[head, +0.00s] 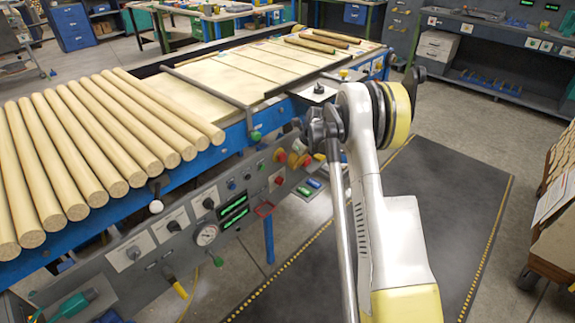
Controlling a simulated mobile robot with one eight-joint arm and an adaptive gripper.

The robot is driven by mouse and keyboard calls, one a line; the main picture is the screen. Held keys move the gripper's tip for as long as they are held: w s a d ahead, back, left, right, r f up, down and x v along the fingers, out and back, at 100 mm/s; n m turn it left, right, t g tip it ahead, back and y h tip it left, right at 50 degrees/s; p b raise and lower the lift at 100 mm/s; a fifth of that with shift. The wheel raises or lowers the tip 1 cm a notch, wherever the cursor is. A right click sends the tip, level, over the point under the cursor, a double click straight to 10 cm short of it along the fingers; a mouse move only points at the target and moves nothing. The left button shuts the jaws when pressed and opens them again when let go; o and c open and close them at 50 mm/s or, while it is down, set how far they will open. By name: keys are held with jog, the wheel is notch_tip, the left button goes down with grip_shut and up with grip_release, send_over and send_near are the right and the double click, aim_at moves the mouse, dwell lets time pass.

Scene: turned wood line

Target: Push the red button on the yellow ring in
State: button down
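The red button (279,155) sits on the grey control panel below the blue-framed conveyor, left of my arm. Yellow-orange round parts (293,160) stand close beside it, with more red on their right; at this size I cannot tell exactly which red cap the yellow ring surrounds. My gripper (318,128) seems to be the dark part at the arm's end, above and to the right of the buttons and apart from them. Its fingers are not clear, so I cannot tell if it is open or shut.
Round wooden bars (90,140) lie on the conveyor. A dark floor mat (450,190) lies clear at right, beside a brown cart (550,225).

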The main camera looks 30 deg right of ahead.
jog(key=p+v, duration=0.3)
jog(key=v, duration=0.7)
jog(key=shift+p, duration=0.35)
jog(key=shift+w+a, duration=0.1)
jog(key=shift+w, duration=0.05)
